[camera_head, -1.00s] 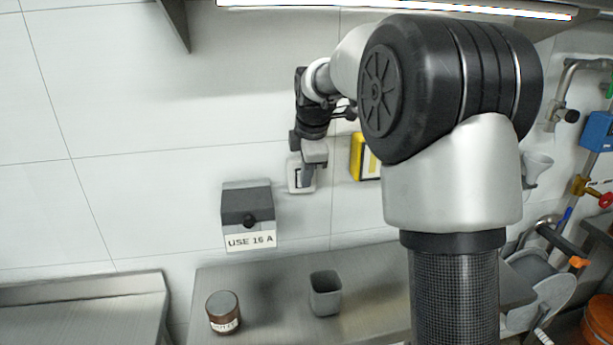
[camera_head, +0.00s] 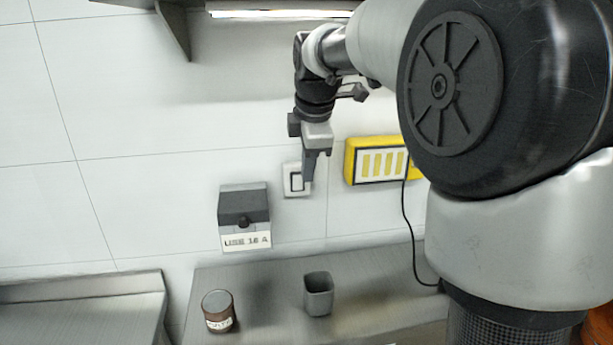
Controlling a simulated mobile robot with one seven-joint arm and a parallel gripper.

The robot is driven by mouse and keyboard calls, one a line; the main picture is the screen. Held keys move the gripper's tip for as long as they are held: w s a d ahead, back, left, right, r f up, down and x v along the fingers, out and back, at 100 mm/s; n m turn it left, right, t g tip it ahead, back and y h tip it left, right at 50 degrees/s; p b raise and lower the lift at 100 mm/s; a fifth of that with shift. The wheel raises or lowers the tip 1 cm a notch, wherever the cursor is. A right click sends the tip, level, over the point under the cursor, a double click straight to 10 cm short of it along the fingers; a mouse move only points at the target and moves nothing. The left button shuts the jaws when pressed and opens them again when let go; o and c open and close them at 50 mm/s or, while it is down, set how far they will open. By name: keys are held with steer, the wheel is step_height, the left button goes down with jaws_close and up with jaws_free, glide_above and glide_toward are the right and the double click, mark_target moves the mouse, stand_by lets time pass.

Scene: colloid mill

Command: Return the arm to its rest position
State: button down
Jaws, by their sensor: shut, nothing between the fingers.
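My gripper (camera_head: 309,181) hangs from my raised arm with its fingers pointing down. Its fingers are together and hold nothing. In the picture it overlaps the right side of a white wall switch (camera_head: 291,180); I cannot tell whether it touches the switch. My arm's large black joint and pale links fill the right of the view and hide much of what is behind them.
A grey box labelled "USE 16 A" (camera_head: 244,216) and a yellow-framed panel (camera_head: 378,161) are on the wall. A brown jar (camera_head: 219,311) and grey cup (camera_head: 318,293) stand on the steel bench (camera_head: 262,325). A shelf bracket (camera_head: 173,30) juts out above.

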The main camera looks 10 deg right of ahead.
steer(key=shift+s+r, duration=0.1)
steer(key=s+r+m+p, duration=0.45)
steer(key=s+m, duration=0.35)
steer(key=s, duration=0.6)
steer(key=s+d+f+m+t+p, duration=0.1)
steer(key=s+f+m+p, duration=0.1)
steer(key=s+m, duration=0.7)
steer(key=s+f, duration=0.1)
steer(key=s, duration=0.4)
steer(key=shift+s+d+f+m+p, duration=0.15)
steer(key=shift+s+d+m+p, duration=0.15)
steer(key=shift+s+m+p, duration=0.1)
